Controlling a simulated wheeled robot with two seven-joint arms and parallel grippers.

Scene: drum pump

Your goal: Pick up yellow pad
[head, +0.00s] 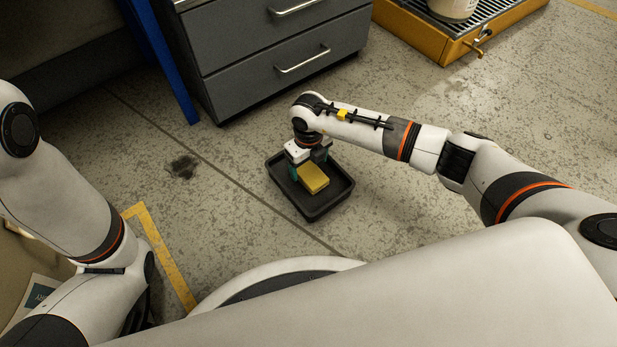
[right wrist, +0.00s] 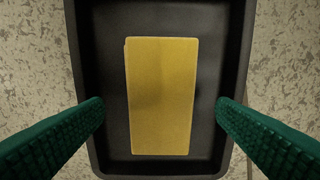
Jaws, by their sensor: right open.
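The yellow pad (head: 313,178) lies flat in a black tray (head: 337,202) on the floor. In the right wrist view the pad (right wrist: 161,95) is a plain yellow rectangle, upright in the picture, with the tray (right wrist: 112,15) around it. My right gripper (head: 308,168) is over the tray, at the pad. In the right wrist view its green fingers stand wide open, one on each side of the pad, with gaps between them and it. Nothing is held. My left arm shows at the left of the head view, but its gripper is out of sight.
A grey drawer cabinet (head: 265,50) stands behind the tray, with a blue post (head: 165,60) at its left. An orange-yellow drip stand (head: 430,35) with a container (head: 453,8) is at the back right. Open concrete floor surrounds the tray. A dark stain (head: 182,167) lies left of it.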

